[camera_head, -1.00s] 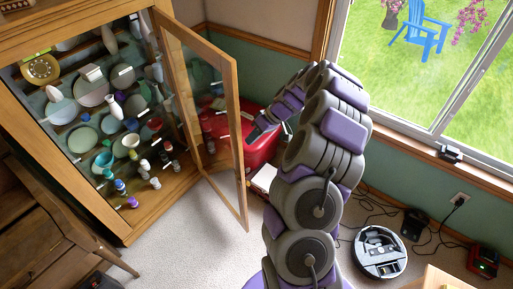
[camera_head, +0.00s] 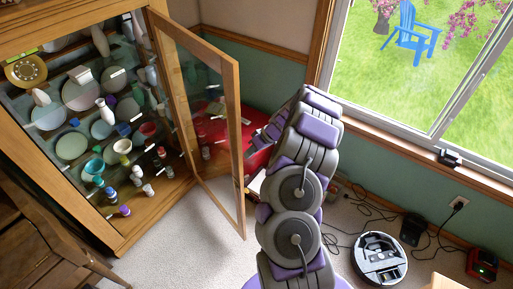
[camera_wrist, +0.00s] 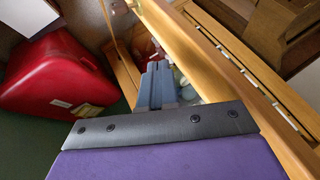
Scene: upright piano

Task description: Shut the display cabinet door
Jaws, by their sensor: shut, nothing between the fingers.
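The display cabinet (camera_head: 150,222) stands at left, its shelves full of dishes and small vases. Its wood-framed glass door (camera_head: 232,135) stands wide open, swung out toward the room. In the head view my arm reaches up to the right of the door, and its far end is near the door's outer side; the fingertips are hard to make out there. In the wrist view my gripper (camera_wrist: 157,84) is shut and empty, beside a long wooden frame (camera_wrist: 215,70) that looks like the door's. I cannot tell whether they touch.
A red case (camera_head: 258,136) stands behind the door by the wall; it also shows in the wrist view (camera_wrist: 55,80). A robot vacuum (camera_head: 380,258) and cables lie on the carpet at right. A wooden chair (camera_head: 50,235) stands at lower left. Carpet before the cabinet is clear.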

